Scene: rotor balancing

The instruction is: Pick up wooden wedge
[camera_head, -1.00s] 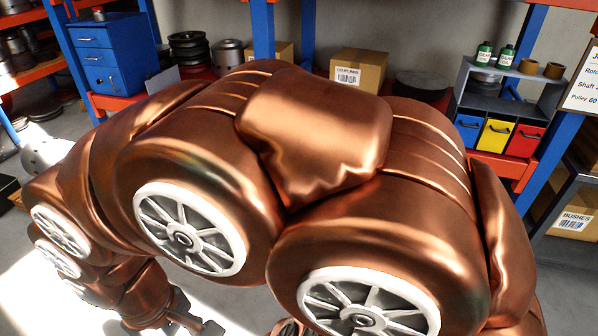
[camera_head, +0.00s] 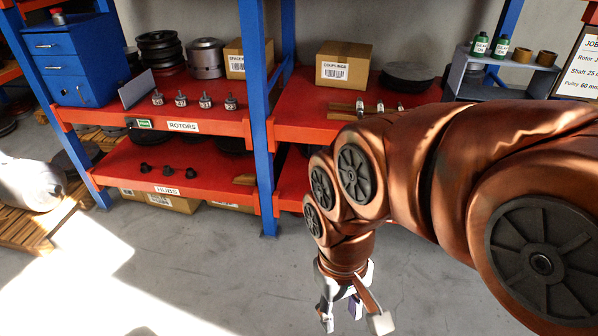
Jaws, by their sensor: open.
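A small light-brown wooden piece (camera_head: 245,180) lies at the right end of the lower red shelf. Flat wooden pieces (camera_head: 345,107) also lie on the upper shelf of the right bay, partly cut off by my arm. I cannot tell which of these is the wooden wedge. My gripper (camera_head: 352,314) hangs pointing down over the grey floor in front of the shelves, its fingers spread and apart from both. I see nothing held in it.
A blue post (camera_head: 256,120) divides the shelf bays. Several small metal rotors (camera_head: 205,99) stand on the upper left shelf, with dark hubs (camera_head: 168,170) below. A couplings box (camera_head: 343,66) stands at upper right. The floor (camera_head: 215,260) in front is clear.

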